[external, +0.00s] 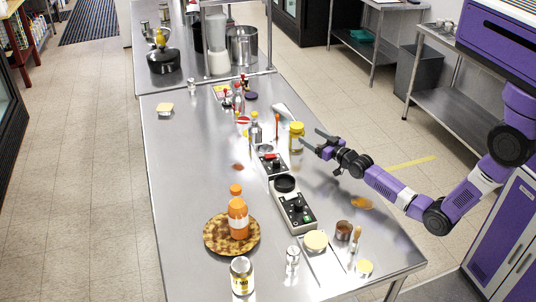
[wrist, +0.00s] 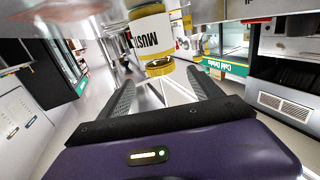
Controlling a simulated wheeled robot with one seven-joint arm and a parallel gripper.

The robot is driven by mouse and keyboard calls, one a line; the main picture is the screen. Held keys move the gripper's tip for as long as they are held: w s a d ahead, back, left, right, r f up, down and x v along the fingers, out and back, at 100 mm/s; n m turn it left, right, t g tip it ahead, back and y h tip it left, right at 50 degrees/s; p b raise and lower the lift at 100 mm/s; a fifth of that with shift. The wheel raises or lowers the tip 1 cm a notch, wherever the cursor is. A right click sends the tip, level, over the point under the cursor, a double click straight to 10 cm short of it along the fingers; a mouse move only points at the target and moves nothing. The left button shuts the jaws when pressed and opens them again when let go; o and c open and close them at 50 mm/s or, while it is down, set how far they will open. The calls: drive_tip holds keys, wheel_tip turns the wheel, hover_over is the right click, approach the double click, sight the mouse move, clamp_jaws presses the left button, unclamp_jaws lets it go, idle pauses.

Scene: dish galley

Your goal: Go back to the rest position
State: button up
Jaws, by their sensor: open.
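My gripper (external: 314,141) is open and empty, held out over the right part of the steel counter (external: 190,180). Its two fingers also show in the wrist view (wrist: 165,90), spread apart. A yellow-lidded mustard jar (external: 296,138) stands upright on the counter just left of my fingertips. In the wrist view the jar (wrist: 152,35) appears upside down, beyond the fingertips and roughly between them, with nothing gripping it. Whether a finger touches it cannot be told.
Cups and jars stand at the front right. The counter's left side is mostly clear. A bin (external: 424,75) stands at the back right.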

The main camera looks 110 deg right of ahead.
idle(0.4)
drive_tip(key=w+a+r+n+t+y+p, duration=0.1)
drive_tip(key=w+a+r+t, duration=0.15)
drive_tip(key=a, duration=0.85)
drive_tip(key=w+a+r+t, duration=0.1)
drive_tip(key=a+t, duration=0.2)
drive_tip(key=a, duration=0.7)
drive_tip(key=w+a+r+n+t+y+p, duration=0.1)
drive_tip(key=w+a+r+t, duration=0.15)
drive_tip(key=a, duration=0.85)
drive_tip(key=s+a+n+y, duration=0.4)
drive_tip(key=s+a+y, duration=0.1)
drive_tip(key=a, duration=0.5)
drive_tip(key=s+a+f+n+y+b, duration=0.1)
drive_tip(key=s+a+n+y, duration=0.2)
drive_tip(key=a, duration=0.8)
drive_tip(key=s+a+f+n+y+b, duration=0.1)
drive_tip(key=s+a+n+y, duration=0.3)
drive_tip(key=s+a+y, duration=0.2)
drive_tip(key=s+a, duration=0.2)
drive_tip(key=a, duration=0.2)
drive_tip(key=shift+a+f+n+y, duration=0.25)
drive_tip(key=shift+a+n+y, duration=0.05)
drive_tip(key=shift+a, duration=0.05)
